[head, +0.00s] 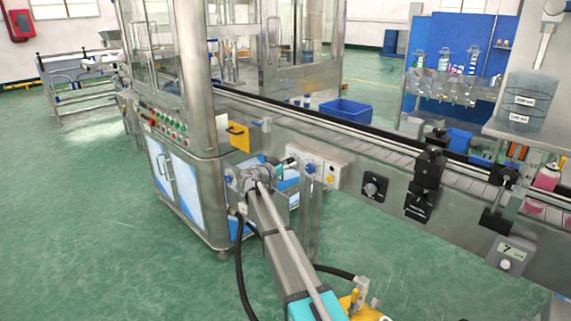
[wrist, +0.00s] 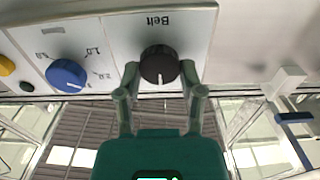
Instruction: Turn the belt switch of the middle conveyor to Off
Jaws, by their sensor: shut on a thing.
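The belt switch (wrist: 158,64) is a round black knob on a pale panel, under the word "Belt", which reads upside down in the wrist view. Its white mark points down in that picture, toward my gripper's palm. My gripper (wrist: 160,74) has one finger on each side of the knob and is shut on it. In the head view my gripper (head: 287,163) reaches the left end of the control panel (head: 318,168) on the conveyor's side. The black knob is mostly hidden there by my gripper.
A blue dial (wrist: 66,75) with numbers sits beside the switch, and a yellow button (wrist: 5,65) lies beyond it. The conveyor (head: 375,145) runs along behind the panel. A black knob box (head: 375,187) is further right. A black hose (head: 240,265) hangs near my arm.

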